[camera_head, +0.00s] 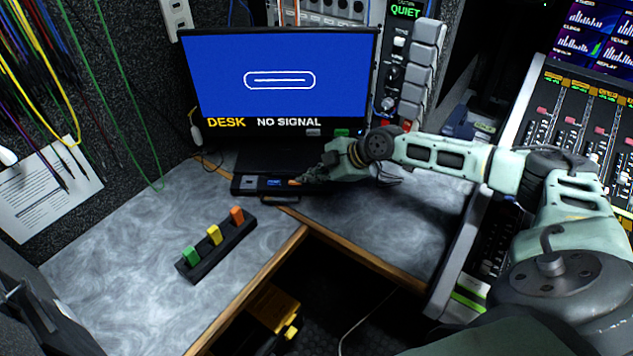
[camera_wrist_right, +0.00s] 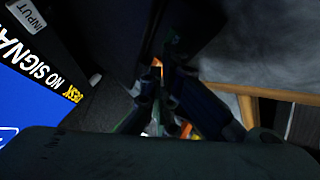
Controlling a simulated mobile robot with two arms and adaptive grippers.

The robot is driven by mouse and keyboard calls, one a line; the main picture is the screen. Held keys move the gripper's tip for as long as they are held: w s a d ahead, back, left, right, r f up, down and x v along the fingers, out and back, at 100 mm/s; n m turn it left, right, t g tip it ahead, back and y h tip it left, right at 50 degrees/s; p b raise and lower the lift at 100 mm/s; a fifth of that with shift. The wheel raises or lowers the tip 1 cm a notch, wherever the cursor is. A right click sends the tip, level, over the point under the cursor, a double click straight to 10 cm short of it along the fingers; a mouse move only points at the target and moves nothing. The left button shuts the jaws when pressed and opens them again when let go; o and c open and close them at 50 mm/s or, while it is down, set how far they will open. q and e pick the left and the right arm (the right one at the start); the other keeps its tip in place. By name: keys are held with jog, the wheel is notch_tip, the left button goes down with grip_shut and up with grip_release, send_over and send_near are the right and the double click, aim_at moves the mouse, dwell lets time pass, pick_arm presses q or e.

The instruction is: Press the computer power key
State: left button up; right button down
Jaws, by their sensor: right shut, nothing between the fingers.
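A slim black box with a small blue display (camera_head: 272,183) lies on the desk at the foot of the monitor; it looks like the computer. An orange key (camera_head: 294,182) shows on its front, by my right fingertips. My right gripper (camera_head: 312,179) reaches in from the right, shut and empty. I cannot tell whether it touches the key. In the right wrist view the dark closed fingers (camera_wrist_right: 160,95) point toward a small orange spot (camera_wrist_right: 157,64), mostly hidden behind them. My left gripper is not in view.
The monitor (camera_head: 278,85) reads "NO SIGNAL" just behind. A black strip with green, yellow and orange switches (camera_head: 217,244) lies on the left desk. A mixing console (camera_head: 565,130) stands at right. The desk's wooden edge (camera_head: 262,275) borders a dark gap.

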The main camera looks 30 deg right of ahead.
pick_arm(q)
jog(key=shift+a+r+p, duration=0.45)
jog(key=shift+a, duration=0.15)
pick_arm(e)
jog(key=shift+r, duration=0.8)
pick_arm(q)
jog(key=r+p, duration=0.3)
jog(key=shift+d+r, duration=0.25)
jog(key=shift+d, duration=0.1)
pick_arm(e)
notch_tip(320, 180, up, 5)
